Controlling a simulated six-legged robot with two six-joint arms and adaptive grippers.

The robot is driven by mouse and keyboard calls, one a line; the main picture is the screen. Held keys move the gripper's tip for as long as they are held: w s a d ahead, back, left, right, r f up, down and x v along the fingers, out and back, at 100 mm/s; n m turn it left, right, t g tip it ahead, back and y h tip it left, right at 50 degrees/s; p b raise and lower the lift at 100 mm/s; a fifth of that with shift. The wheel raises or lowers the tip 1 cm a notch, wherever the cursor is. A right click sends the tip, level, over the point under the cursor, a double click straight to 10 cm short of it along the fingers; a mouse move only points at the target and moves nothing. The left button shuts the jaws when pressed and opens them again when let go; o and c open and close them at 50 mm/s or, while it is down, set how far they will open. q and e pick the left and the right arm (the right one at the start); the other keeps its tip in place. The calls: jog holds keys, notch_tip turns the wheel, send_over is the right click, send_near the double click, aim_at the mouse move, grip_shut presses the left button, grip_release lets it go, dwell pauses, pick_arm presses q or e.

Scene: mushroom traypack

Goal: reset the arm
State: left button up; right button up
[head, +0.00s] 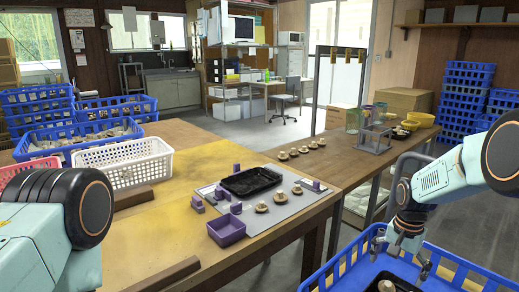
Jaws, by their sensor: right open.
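My right gripper (401,254) is open, pointing down over the blue crate (345,258) at the lower right. Its fingers are apart with nothing seen between them. A dark tray (405,284) with a pale mushroom (386,286) lies inside the crate, below the gripper and partly cut off by the picture's edge. My left arm shows only as a large link at the lower left; its gripper is out of view. An empty-looking black tray (250,181) rests on the grey mat (268,217) on the wooden table.
A white basket (123,163) and blue crates (75,135) stand left.

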jog(key=s+a+r+n+p, duration=0.3)
jog(key=s+a+r, duration=0.1)
jog(key=a+r, duration=0.3)
jog(key=s+a+r+n+p, duration=0.3)
jog(key=s+a+r, duration=0.1)
jog(key=a+r, duration=0.3)
jog(key=shift+a+p, duration=0.25)
jog(key=shift+p, duration=0.15)
jog(key=shift+f, duration=0.1)
